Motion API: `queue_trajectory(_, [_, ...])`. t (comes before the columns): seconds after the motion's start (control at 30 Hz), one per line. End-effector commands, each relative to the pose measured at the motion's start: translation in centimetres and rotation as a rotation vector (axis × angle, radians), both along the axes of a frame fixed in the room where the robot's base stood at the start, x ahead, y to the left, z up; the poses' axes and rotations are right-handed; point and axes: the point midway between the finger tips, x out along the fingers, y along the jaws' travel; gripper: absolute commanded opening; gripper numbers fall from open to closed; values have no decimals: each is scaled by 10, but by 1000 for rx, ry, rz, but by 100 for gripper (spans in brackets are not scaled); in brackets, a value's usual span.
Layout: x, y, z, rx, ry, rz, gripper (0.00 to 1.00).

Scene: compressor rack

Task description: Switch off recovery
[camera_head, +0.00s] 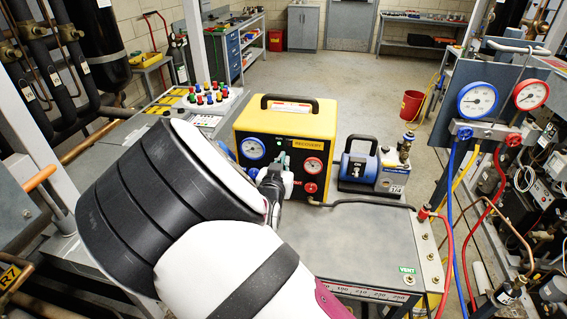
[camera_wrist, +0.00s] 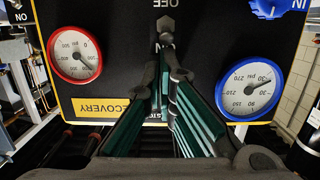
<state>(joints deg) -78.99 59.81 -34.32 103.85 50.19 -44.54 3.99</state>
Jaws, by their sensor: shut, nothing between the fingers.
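The yellow recovery machine (camera_head: 325,120) stands on the grey bench, its black front panel facing me. The panel has a yellow RECOVERY label (camera_head: 305,147), which shows upside down in the wrist view (camera_wrist: 100,106). A blue-ringed gauge (camera_head: 252,149) and a red-ringed gauge (camera_head: 313,167) flank the middle of the panel. My gripper (camera_wrist: 165,50) is shut and empty, its tips in front of the panel's middle, close to the OFF marking (camera_wrist: 164,3). In the head view my arm partly covers the panel.
A blue and grey vacuum pump (camera_head: 375,170) stands right of the machine. A manifold with a blue gauge (camera_head: 478,100) and hoses hangs further right.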

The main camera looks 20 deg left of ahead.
Motion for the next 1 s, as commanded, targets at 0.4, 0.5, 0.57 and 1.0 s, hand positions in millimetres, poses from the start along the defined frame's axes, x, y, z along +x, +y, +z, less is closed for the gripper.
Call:
queue_trajectory(0.4, [-3,-1,-4,15,-68,0,0])
queue_trajectory(0.5, [-4,-1,-4,19,-85,0,0])
queue_trajectory(0.57, [-4,-1,-4,22,-96,0,0])
queue_trajectory(1.0, [-8,-2,-9,45,-189,0,0])
